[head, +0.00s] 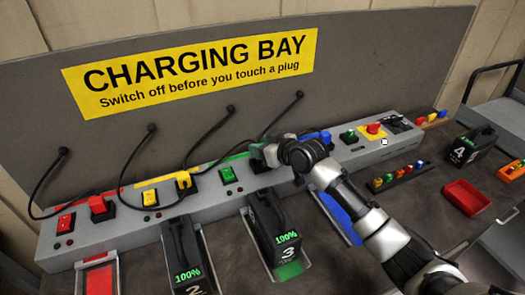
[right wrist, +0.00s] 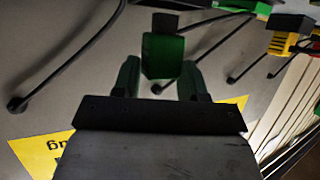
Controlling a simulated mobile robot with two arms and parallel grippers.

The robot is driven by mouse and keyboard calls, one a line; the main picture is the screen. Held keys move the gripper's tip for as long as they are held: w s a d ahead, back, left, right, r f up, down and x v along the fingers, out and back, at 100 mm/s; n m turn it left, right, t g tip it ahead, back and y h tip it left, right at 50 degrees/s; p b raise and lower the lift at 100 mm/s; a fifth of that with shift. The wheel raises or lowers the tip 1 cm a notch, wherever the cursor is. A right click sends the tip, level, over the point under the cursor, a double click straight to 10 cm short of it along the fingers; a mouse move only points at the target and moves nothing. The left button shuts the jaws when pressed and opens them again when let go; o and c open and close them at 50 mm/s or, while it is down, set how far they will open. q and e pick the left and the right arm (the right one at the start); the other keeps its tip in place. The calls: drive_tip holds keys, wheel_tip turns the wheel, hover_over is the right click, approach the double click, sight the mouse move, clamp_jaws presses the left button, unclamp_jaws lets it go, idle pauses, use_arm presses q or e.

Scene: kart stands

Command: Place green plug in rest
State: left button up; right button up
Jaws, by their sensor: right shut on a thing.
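My right gripper (head: 268,153) reaches in from the right over the grey charging console, at the green section. In the right wrist view its fingers (right wrist: 158,72) are shut on the green plug (right wrist: 163,56), which has a dark end and sits between the fingertips. In the head view the gripper hides most of the plug. A green switch (head: 227,174) is left of the gripper. I cannot make out the plug's rest or whether the plug touches the console. My left gripper is not in view.
Red (head: 98,203) and yellow (head: 183,180) plugs sit on the console to the left. Battery 3 (head: 268,225) and battery 2 (head: 180,255) stand in front. A red tray (head: 466,197) and battery 4 (head: 474,146) are at the right. My right arm crosses the blue bay.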

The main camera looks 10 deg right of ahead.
wheel_tip(320, 180, down, 2)
drive_tip(key=shift+f, duration=0.2)
drive_tip(key=shift+f, duration=0.1)
drive_tip(key=o, duration=0.9)
drive_tip(key=shift+o, duration=0.2)
drive_tip(key=shift+r, duration=0.25)
drive_tip(key=shift+s+d, duration=0.25)
drive_tip(key=shift+s, duration=0.05)
drive_tip(key=b+v, duration=0.1)
drive_tip(key=v, duration=1)
drive_tip(key=shift+s, duration=0.15)
